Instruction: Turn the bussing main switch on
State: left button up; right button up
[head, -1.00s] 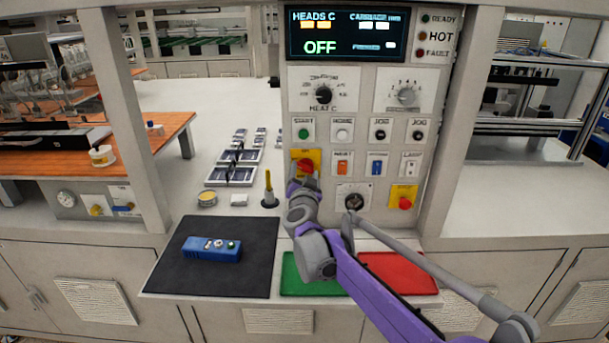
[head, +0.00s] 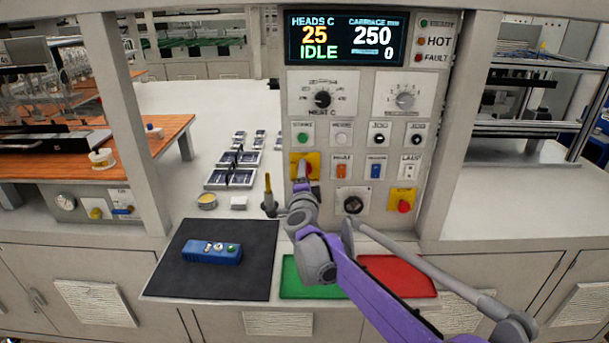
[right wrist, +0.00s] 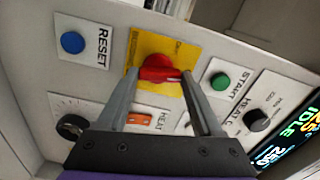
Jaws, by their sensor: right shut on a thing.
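The main switch is a red rotary handle on a yellow plate (head: 313,157) at the left of the control panel. In the right wrist view the red handle (right wrist: 160,74) lies crosswise between my fingers. My right gripper (head: 303,182) is shut on it; in the head view the gripper and wrist hide part of the handle. The panel's display (head: 346,38) is lit and reads HEADS C 25, IDLE, CARRIAGE 250 and 0. My left gripper is not in view.
Close by are a green START button (right wrist: 220,81), a blue RESET button (right wrist: 73,43) and several small switches. Another red knob on yellow (head: 404,206) sits lower right. A blue device (head: 211,251) lies on the black mat (head: 200,284); a yellow-handled tool (head: 269,195) stands left of my wrist.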

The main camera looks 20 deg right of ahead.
jog(key=shift+m, duration=1.1)
jog(key=o, duration=1.4)
jog(key=shift+c, duration=0.2)
jog(key=b+v, duration=0.1)
jog(key=v, duration=0.9)
jog(key=shift+s, duration=0.4)
